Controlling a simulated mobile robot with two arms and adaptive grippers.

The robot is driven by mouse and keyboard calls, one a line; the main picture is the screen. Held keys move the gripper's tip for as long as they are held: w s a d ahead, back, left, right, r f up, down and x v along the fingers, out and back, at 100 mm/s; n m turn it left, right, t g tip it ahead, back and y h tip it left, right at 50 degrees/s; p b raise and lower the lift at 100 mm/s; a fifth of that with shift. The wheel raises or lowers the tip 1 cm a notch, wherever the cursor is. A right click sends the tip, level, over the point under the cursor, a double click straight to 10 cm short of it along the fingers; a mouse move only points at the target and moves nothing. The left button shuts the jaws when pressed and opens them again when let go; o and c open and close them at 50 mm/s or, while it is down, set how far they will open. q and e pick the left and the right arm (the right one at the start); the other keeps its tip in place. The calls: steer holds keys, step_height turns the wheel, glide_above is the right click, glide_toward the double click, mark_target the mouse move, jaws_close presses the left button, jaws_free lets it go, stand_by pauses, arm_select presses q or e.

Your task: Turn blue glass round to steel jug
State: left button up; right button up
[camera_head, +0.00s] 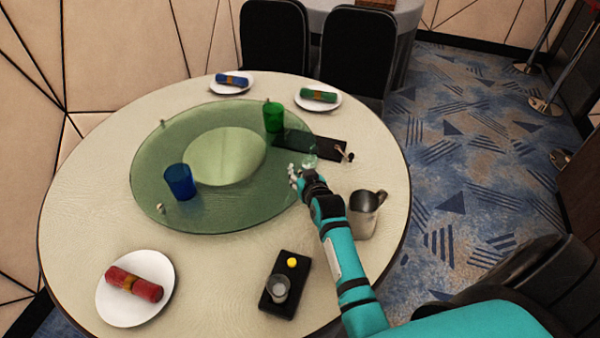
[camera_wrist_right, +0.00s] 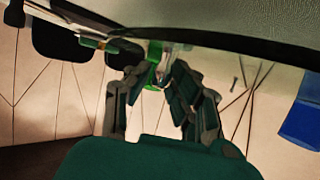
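The blue glass (camera_head: 179,181) stands upright on the left part of the green glass turntable (camera_head: 225,217). A blue shape at the right of the right wrist view (camera_wrist_right: 303,120) looks like this glass. The steel jug (camera_head: 366,210) stands on the table to the right of the turntable, beside my right forearm. My right gripper (camera_head: 295,175) is low at the turntable's right rim, beside a small clear object (camera_head: 309,160). In the wrist view its fingers (camera_wrist_right: 158,78) stand apart; whether they touch anything is unclear. My left gripper is out of view.
A green glass (camera_head: 274,117) stands at the turntable's back. A dark tray (camera_head: 300,143) lies under its back right edge. Plates with rolled napkins (camera_head: 110,313) sit around the table. A black tray (camera_head: 278,304) holds a small glass and a yellow ball in front.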

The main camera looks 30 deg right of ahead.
mark_target(306, 164)
jaws_close()
steer(key=w+d, duration=0.2)
steer(key=shift+d+r, duration=0.1)
steer(key=shift+d, duration=0.3)
steer(key=shift+w+d+f, duration=0.15)
steer(key=shift+w+f, duration=0.05)
steer(key=shift+w, duration=0.1)
steer(key=shift+o, duration=0.5)
jaws_free()
steer(key=shift+s+r, duration=0.15)
steer(key=shift+r, duration=0.05)
steer(key=o, duration=0.4)
steer(key=shift+s, duration=0.1)
steer(key=shift+r, duration=0.3)
step_height(306, 164, up, 9)
steer(key=shift+r, duration=0.15)
